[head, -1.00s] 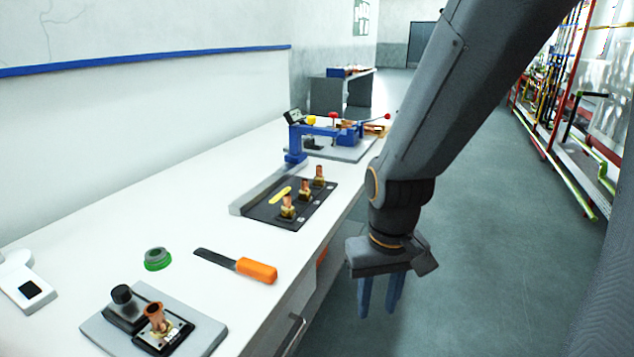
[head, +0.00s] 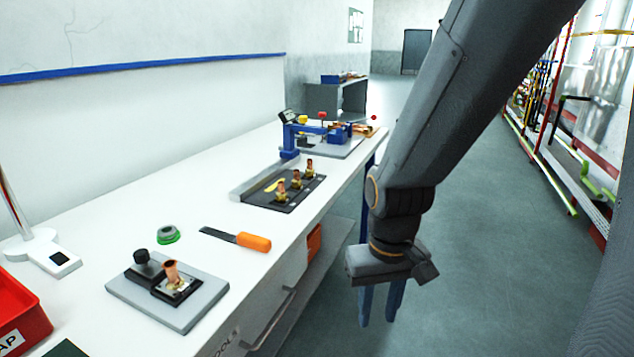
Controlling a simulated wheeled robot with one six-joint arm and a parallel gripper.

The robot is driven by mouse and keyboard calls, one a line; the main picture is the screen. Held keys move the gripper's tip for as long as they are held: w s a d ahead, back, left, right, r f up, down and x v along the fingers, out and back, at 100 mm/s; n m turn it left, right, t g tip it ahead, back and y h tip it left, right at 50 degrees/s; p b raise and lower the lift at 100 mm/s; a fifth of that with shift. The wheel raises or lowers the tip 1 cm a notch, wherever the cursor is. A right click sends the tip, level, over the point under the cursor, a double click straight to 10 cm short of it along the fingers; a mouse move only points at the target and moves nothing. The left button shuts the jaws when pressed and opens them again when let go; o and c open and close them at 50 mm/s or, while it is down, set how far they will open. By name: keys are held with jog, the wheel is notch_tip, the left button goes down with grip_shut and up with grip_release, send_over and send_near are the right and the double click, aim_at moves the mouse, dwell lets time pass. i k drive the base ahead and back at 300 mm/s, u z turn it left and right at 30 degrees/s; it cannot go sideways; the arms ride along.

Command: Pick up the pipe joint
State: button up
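A copper and brass pipe joint (head: 172,275) stands upright in a dark holder on a grey plate (head: 192,313) at the front of the white workbench. More copper and brass joints stand in a row on a black plate (head: 262,201) farther along the bench; one joint (head: 281,191) is nearest in that row. I cannot tell which of these joints the task means. My gripper (head: 379,322) hangs fingers down to the right of the bench, over the floor, apart from every joint. Its two blue fingers stand slightly apart with nothing visible between them.
An orange-handled tool (head: 253,242) and a green ring (head: 168,235) lie on the bench (head: 110,220). A red bin (head: 22,312) stands at the front left. A blue fixture (head: 290,140) is at the far end. The floor (head: 480,230) right of the bench is clear; pipe racks line the right.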

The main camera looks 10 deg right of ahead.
aim_at(310, 173)
jog(key=z, duration=0.8)
jog(key=i, duration=0.7)
jog(key=u, duration=0.75)
jog(key=i, duration=0.5)
jog(key=u, duration=0.4)
